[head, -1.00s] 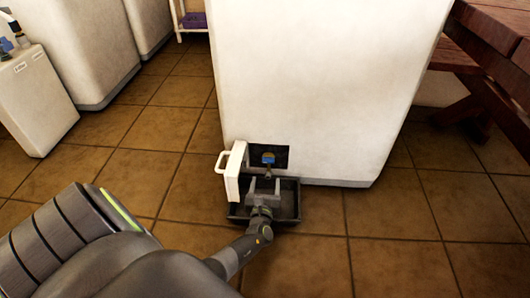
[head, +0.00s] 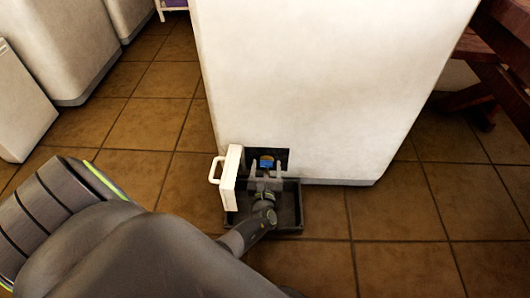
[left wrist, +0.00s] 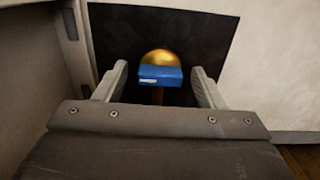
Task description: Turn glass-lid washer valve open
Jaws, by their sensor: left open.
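The washer (head: 330,80) is a large white cabinet in the middle of the head view. A dark opening low on its front has a white flap door (head: 231,178) swung out to the left. Inside it is the valve, with a blue handle (head: 266,163) that also shows in the left wrist view (left wrist: 161,77), in front of a round brass body (left wrist: 159,57). My left gripper (head: 265,170) is open at the opening. In the left wrist view its fingers (left wrist: 158,85) stand on either side of the blue handle, apart from it. My right gripper is not in view.
A dark shallow tray (head: 290,215) sits on the tiled floor under the opening, below my gripper. A wooden picnic table (head: 500,50) stands at right. Other white cabinets (head: 60,50) stand at left. Floor between is clear.

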